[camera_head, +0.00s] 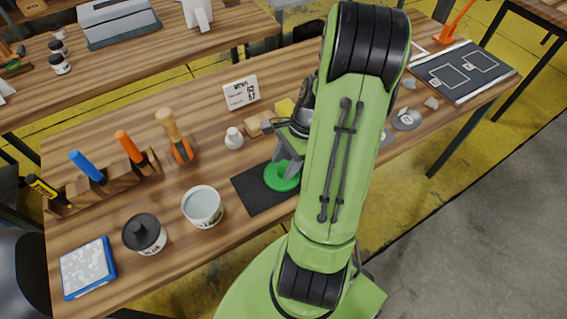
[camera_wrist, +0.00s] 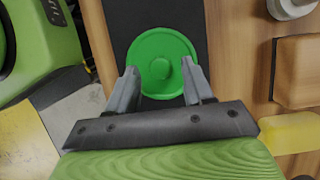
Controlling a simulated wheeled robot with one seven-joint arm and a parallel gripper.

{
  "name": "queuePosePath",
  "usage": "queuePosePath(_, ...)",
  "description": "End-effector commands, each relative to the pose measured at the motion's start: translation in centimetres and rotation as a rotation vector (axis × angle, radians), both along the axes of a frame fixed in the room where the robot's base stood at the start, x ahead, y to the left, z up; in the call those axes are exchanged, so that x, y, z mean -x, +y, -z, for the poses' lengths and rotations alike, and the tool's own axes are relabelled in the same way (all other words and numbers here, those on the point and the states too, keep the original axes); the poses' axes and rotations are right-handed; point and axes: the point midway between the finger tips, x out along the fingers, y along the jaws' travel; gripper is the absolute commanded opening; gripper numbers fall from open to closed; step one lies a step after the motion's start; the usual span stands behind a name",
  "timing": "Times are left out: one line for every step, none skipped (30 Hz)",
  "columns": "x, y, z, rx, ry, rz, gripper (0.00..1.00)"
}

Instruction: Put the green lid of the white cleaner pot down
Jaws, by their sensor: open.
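The green lid (camera_head: 281,177) lies flat on a black mat (camera_head: 251,192) on the wooden bench, knob up. In the wrist view the whole lid (camera_wrist: 163,62) shows, round with a small central knob. My gripper (camera_wrist: 161,84) is open, with its two fingers apart at the near left and right edges of the lid; I cannot tell whether they touch it. In the head view my gripper (camera_head: 287,160) is just above the lid and partly hidden by my arm. An open white pot (camera_head: 203,208) stands left of the mat, without a lid.
A white pot with a black lid (camera_head: 144,234) and a blue-edged pad (camera_head: 88,268) are at the front left. A wooden rack (camera_head: 115,178) holds several tools. A small white bottle (camera_head: 234,138) and wooden blocks (camera_head: 259,124) stand behind the mat.

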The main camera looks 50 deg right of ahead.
Motion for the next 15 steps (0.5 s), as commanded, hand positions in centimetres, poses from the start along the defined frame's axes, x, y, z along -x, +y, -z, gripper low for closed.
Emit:
queuePosePath(0.1,-0.6,-1.8,0.006,-0.003,0.003,0.51)
queuePosePath(0.2,-0.9,-2.6,0.006,-0.004,0.003,0.51)
queuePosePath(0.3,-1.4,-3.7,0.006,-0.004,0.003,0.51)
queuePosePath(0.4,-1.7,-4.5,0.006,-0.002,0.004,0.51)
queuePosePath(0.5,-2.0,-5.3,0.006,-0.003,0.004,0.51)
queuePosePath(0.6,-2.4,-6.3,0.006,-0.004,0.003,0.51)
queuePosePath(0.7,-2.6,-7.0,0.006,-0.003,0.003,0.51)
queuePosePath(0.7,-2.9,-7.6,0.005,-0.003,0.003,0.51)
queuePosePath(0.8,-3.2,-8.3,0.004,-0.003,0.002,0.51)
queuePosePath(0.9,-3.4,-8.8,0.004,-0.001,0.002,0.51)
queuePosePath(1.0,-3.5,-9.1,0.004,-0.002,0.002,0.51)
queuePosePath(1.0,-3.7,-9.5,0.003,-0.002,0.002,0.51)
queuePosePath(1.1,-3.8,-9.7,0.003,-0.002,0.001,0.51)
queuePosePath(1.1,-3.9,-9.9,0.003,-0.002,0.001,0.51)
queuePosePath(1.1,-3.9,-10.0,0.003,-0.002,0.001,0.51)
